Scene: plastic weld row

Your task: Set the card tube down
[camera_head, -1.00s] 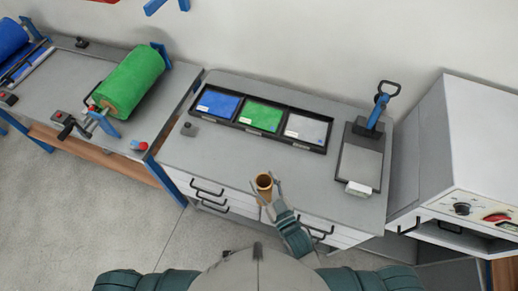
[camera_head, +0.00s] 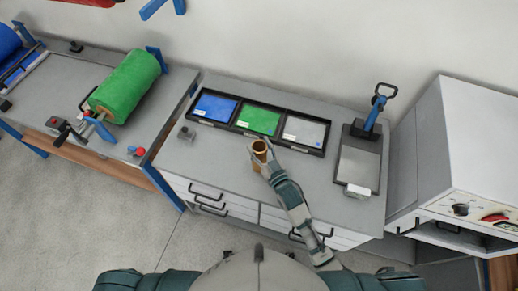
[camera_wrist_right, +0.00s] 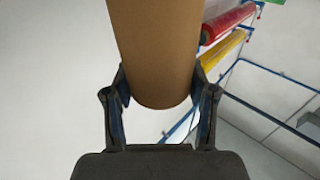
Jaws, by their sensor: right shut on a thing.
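The card tube (camera_head: 258,153) is a short brown open-ended cylinder. In the head view it is over the grey bench top (camera_head: 225,160), in front of the green tray; I cannot tell whether its lower end touches the bench. My right gripper (camera_head: 266,163) is shut on it from the front right. In the right wrist view the tube (camera_wrist_right: 155,50) fills the upper middle, between the two dark fingers of the gripper (camera_wrist_right: 160,98). My left gripper is not in view.
Behind the tube lies a black tray row with blue (camera_head: 215,106), green (camera_head: 258,120) and grey (camera_head: 303,131) sections. A blue-handled press (camera_head: 360,165) stands to the right, and a small dark block (camera_head: 186,134) to the left. Bench around the tube is clear.

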